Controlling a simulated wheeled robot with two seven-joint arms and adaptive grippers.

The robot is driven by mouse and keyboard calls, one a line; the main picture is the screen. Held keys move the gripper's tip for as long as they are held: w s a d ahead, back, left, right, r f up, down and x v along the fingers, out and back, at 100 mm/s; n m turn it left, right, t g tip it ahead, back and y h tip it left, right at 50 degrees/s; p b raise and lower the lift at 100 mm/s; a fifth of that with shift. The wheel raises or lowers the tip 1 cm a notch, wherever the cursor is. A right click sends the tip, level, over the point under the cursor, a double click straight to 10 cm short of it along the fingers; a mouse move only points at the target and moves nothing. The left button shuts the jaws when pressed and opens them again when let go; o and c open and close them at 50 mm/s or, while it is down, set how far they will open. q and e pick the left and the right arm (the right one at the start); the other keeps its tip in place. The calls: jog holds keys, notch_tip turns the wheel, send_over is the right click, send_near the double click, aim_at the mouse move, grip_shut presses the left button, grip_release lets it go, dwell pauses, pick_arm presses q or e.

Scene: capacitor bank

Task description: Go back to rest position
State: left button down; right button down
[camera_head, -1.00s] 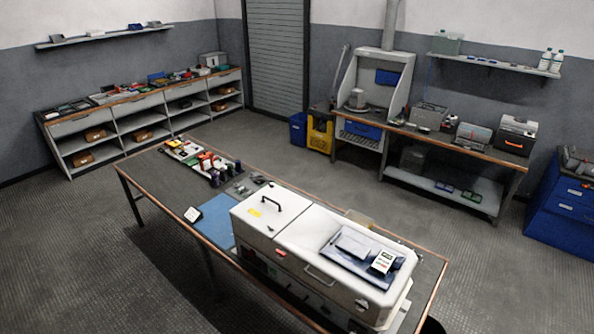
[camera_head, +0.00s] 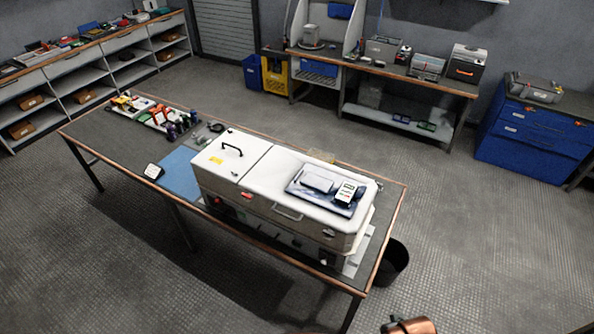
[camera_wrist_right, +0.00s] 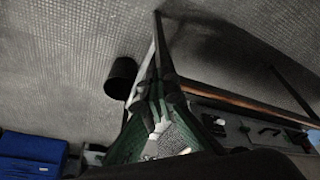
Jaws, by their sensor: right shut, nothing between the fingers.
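In the right wrist view my right gripper (camera_wrist_right: 157,112) points away from the camera, its dark fingers together with nothing between them. It is over the floor near the table's end, and I cannot tell its exact distance from the table leg behind it. In the head view neither gripper shows. Only a copper-coloured piece, apparently part of my arm, shows at the bottom edge right of centre. My left gripper is in neither view.
The long table (camera_head: 105,150) carries a large white-lidded machine (camera_head: 275,175), a blue mat (camera_head: 180,172) and small coloured parts. A black bin (camera_head: 393,264) stands by its right end; it also shows in the wrist view (camera_wrist_right: 121,78). Blue drawers (camera_head: 530,145) stand at right. Front floor is clear.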

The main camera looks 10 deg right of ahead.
jog(key=s+f+n+g+b, duration=0.1)
jog(key=s+f+b, duration=0.15)
jog(key=f, duration=1.55)
jog(key=s+f+b, duration=0.1)
jog(key=f+b, duration=0.3)
jog(key=f, duration=1.4)
jog(key=s+f+g+b, duration=0.1)
jog(key=s+f+b, duration=0.4)
jog(key=s+f, duration=1.3)
notch_tip(320, 180, down, 3)
jog(key=shift+s+a+f+n+g, duration=0.2)
jog(key=shift+s+a+n+g, duration=0.1)
jog(key=shift+s+a+n, duration=0.1)
